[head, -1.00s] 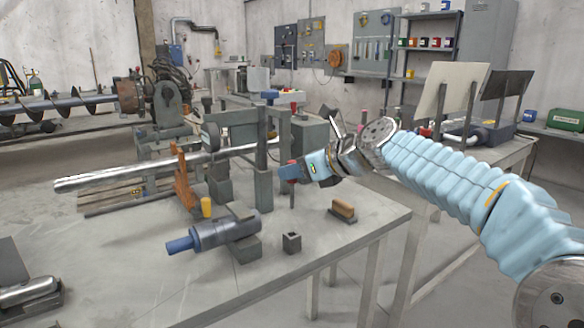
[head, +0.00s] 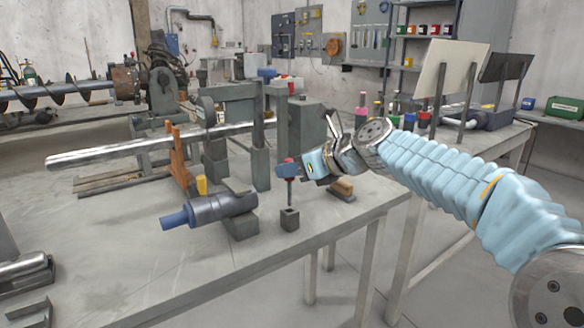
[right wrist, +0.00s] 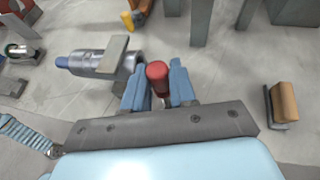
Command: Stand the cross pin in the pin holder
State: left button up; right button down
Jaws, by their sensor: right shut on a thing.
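The cross pin (head: 290,192) has a red head and a thin dark shaft, and hangs about upright. My right gripper (head: 289,170) is shut on it near the head. In the right wrist view the red head of the cross pin (right wrist: 157,73) shows between the two blue fingers. The pin holder (head: 290,219) is a small dark square block on the table, directly below the pin. The pin's lower end appears at the top of the holder; I cannot tell whether it is inside the hole. The holder is hidden in the right wrist view. My left gripper is not in view.
A blue-grey cylinder (head: 210,210) lies on a support left of the holder. A wooden-topped block (head: 341,188) sits to the right. A grey upright frame (head: 260,150) and a long metal shaft (head: 120,153) stand behind.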

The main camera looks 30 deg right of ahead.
jog(key=shift+p, duration=0.85)
dwell(1.1)
jog(key=shift+f+b, duration=2.1)
jog(key=shift+f, duration=0.75)
jog(key=c, duration=0.8)
grip_release()
jog(key=p+v, duration=0.1)
jog(key=v, duration=1.3)
jog(key=shift+f, duration=0.1)
